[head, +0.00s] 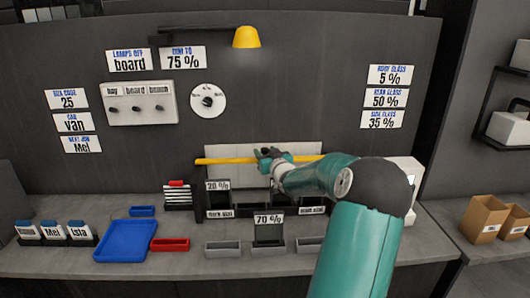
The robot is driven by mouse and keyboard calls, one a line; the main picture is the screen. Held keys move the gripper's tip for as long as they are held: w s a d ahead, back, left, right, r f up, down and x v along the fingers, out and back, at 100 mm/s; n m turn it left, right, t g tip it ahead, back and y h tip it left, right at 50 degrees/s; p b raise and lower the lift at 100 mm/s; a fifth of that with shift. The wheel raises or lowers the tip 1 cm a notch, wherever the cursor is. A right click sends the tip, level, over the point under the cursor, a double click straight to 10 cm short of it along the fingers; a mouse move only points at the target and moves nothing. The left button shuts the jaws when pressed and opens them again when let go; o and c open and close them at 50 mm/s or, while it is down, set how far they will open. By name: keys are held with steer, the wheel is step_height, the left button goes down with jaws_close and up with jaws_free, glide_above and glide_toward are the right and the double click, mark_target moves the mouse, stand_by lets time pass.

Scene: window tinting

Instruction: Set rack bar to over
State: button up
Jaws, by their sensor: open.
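The yellow rack bar (228,161) runs level across the front of the rack (262,138), above the dark bins. My gripper (268,155) is at the middle of the bar, and my wrist and teal forearm hide part of the bar's right half. The jaws are open and seem to be at or just in front of the bar; I cannot tell whether they touch it. The bins below carry cards, one reading 20 % (218,185) and one in front reading 70 % (268,219).
A blue tray (126,241), a red tray (170,244) and several grey trays (223,249) lie on the bench. A yellow lamp (246,37) hangs over the back panel, which holds switches, a dial (208,100) and cards. Cardboard boxes (483,218) stand at the right.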

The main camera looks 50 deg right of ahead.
steer(key=shift+w+d, duration=0.35)
steer(key=shift+w, duration=0.2)
jaws_close()
